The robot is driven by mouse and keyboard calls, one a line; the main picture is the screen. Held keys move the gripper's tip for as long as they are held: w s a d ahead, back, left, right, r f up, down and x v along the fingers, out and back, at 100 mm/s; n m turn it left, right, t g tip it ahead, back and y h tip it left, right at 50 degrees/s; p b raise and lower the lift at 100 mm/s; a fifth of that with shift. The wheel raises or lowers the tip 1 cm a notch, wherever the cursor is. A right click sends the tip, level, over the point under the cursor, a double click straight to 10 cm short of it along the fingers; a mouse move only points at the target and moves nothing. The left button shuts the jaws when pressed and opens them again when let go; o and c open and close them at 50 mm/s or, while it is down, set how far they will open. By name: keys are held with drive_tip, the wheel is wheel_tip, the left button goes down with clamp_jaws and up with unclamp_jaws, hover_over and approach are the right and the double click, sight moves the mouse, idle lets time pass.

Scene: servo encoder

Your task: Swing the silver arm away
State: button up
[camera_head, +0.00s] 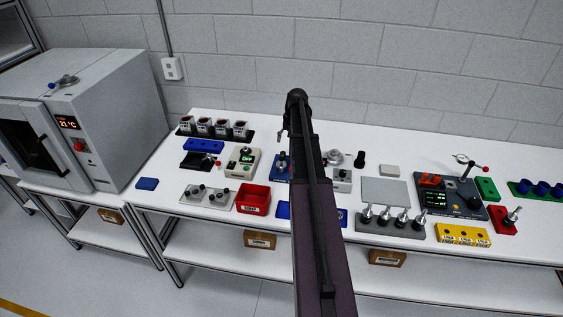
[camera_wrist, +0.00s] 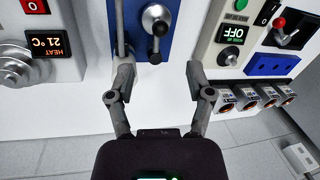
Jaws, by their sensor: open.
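A blue fixture (camera_wrist: 136,15) lies below my gripper in the wrist view; it also shows in the head view (camera_head: 280,173), partly hidden by my arm. A thin silver arm (camera_wrist: 119,27) runs along its left side in the wrist view, with its lower end close to my left finger; I cannot tell if they touch. Beside it are a round silver knob (camera_wrist: 154,17) and a black ball (camera_wrist: 154,58) on the fixture. My gripper (camera_wrist: 158,72) is open, its fingers wide apart with nothing held between them.
In the wrist view a heater (camera_wrist: 38,50) stands left, a box with a green display (camera_wrist: 229,34) right, and several cups (camera_wrist: 245,98) lower right. In the head view a red bin (camera_head: 253,199) and a grey plate (camera_head: 385,190) flank my arm.

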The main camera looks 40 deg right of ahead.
sight(282, 157)
drive_tip(key=shift+w+a+f+b, duration=0.2)
drive_tip(key=shift+a+f+b, duration=0.05)
drive_tip(key=shift+f+b, duration=1.2)
drive_tip(key=shift+w+a+f+b, duration=0.15)
drive_tip(key=shift+a+f+b, duration=0.05)
drive_tip(key=shift+f+b, duration=1.3)
drive_tip(key=shift+w+a+f+b, duration=0.2)
drive_tip(key=shift+a+f+b, duration=0.05)
drive_tip(key=shift+f+b, duration=1.2)
drive_tip(key=shift+f, duration=0.15)
drive_tip(key=shift+c, duration=0.2)
